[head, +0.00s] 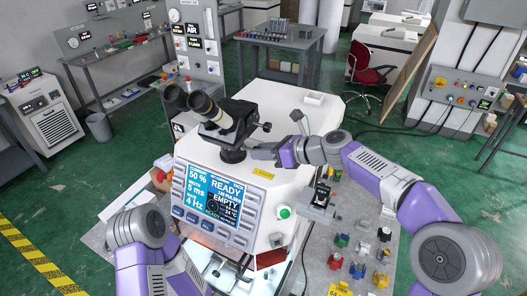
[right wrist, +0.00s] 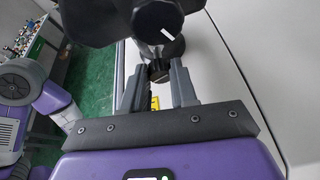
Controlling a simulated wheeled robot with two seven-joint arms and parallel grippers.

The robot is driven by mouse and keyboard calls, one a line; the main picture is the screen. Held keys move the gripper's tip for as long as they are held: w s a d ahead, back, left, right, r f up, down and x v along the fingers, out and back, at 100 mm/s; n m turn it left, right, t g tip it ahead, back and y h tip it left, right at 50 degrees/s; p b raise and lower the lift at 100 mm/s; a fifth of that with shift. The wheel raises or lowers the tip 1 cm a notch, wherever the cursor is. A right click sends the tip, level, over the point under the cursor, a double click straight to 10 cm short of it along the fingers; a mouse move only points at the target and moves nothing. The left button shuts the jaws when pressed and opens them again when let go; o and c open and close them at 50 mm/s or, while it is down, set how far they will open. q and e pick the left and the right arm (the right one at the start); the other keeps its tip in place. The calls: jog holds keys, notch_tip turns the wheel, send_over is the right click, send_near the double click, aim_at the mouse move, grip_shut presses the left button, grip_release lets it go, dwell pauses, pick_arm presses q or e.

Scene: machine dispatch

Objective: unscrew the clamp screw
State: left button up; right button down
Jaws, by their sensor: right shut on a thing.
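A black microscope (head: 235,122) with twin eyepieces stands on top of the white machine (head: 318,110). My right gripper (head: 252,153) reaches in from the right, low at the microscope's column. In the right wrist view its two grey fingers (right wrist: 158,85) stand either side of a small black knob, the clamp screw (right wrist: 158,70), and are shut on it. A larger black knob with a white mark (right wrist: 160,25) is just beyond. In the head view the clamp screw is hidden or too small to tell. My left arm shows at the lower left, but its gripper does not.
The machine's screen (head: 222,198) reads READY and EMPTY. A green button (head: 284,212) sits right of it. A grey table (head: 345,235) with several coloured parts stands at the right.

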pick_arm(q)
notch_tip(320, 180, down, 3)
jog(key=b, duration=0.2)
jog(key=shift+r+b, duration=0.15)
jog(key=shift+b, duration=0.15)
pick_arm(e)
jog(key=shift+s+a+f+n+t, duration=0.15)
jog(key=shift+n+t, duration=0.55)
jog(key=shift+n, duration=0.4)
pick_arm(q)
jog(key=shift+f+b, duration=1.75)
jog(key=shift+f, duration=0.05)
pick_arm(e)
jog(key=shift+s+n+t+h, duration=0.1)
jog(key=shift+n+t+h, duration=0.3)
jog(key=shift+n+t, duration=0.65)
jog(key=c, duration=0.9)
grip_release()
jog(key=shift+o, duration=0.2)
pick_arm(q)
jog(key=shift+f+b, duration=0.35)
jog(key=shift+b, duration=0.05)
pick_arm(e)
jog(key=shift+v, duration=3.8)
